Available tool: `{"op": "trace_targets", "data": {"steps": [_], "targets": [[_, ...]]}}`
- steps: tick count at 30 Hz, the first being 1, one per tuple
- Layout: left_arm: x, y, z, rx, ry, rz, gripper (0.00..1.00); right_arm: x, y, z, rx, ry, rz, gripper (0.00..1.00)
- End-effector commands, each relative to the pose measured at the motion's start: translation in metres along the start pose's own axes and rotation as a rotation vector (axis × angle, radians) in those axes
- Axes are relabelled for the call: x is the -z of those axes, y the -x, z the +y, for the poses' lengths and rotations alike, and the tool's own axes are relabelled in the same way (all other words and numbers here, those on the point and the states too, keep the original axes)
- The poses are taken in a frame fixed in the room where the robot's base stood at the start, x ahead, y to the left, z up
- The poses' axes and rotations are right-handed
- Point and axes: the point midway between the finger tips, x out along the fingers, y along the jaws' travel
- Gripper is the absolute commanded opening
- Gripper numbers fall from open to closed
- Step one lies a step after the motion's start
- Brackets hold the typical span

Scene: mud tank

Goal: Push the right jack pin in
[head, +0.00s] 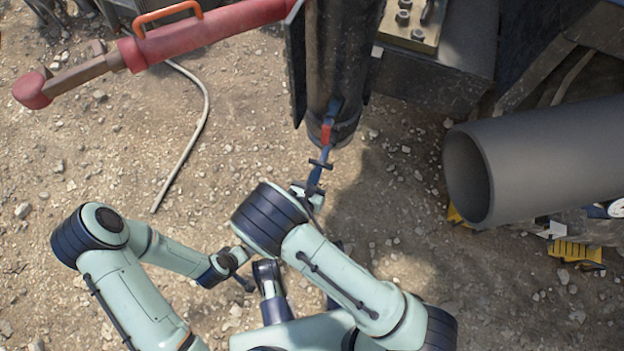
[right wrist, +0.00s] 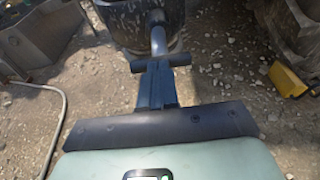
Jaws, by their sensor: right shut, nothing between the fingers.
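The dark cylindrical jack leg (head: 343,65) stands upright at the top middle of the head view. Its lower end also shows at the top of the right wrist view (right wrist: 128,20). The right jack pin (head: 326,133), blue with a red part, sticks out low on the leg's near side. In the right wrist view the pin (right wrist: 158,38) looks grey and bent. My right gripper (head: 320,165) is shut and empty, its fingertips (right wrist: 160,64) in line with the pin's outer end. I cannot tell whether they touch. My left gripper (head: 240,268) is small and dark, its jaws unclear.
A red arm with an orange handle (head: 190,32) reaches across the upper left. A large grey pipe (head: 550,155) lies at the right, near yellow blocks (head: 575,252). A pale hose (head: 196,125) lies on the gravel. The ground at left is mostly free.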

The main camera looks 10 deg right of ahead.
Motion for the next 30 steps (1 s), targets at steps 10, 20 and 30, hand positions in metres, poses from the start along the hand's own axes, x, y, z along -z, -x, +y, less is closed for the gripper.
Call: {"op": "trace_targets", "data": {"steps": [10,20,30], "targets": [[0.001,0.0,0.0,0.0,0.0,0.002,0.68,-0.001,-0.002,0.0,0.001,-0.001,0.0,0.0],[-0.004,0.004,0.001,-0.001,-0.001,-0.012,0.68,-0.014,-0.052,0.0,0.003,-0.004,0.0,0.0],[-0.004,0.004,0.001,-0.001,-0.001,-0.014,0.68,-0.017,-0.06,-0.001,0.002,-0.002,-0.005,0.0]]}}
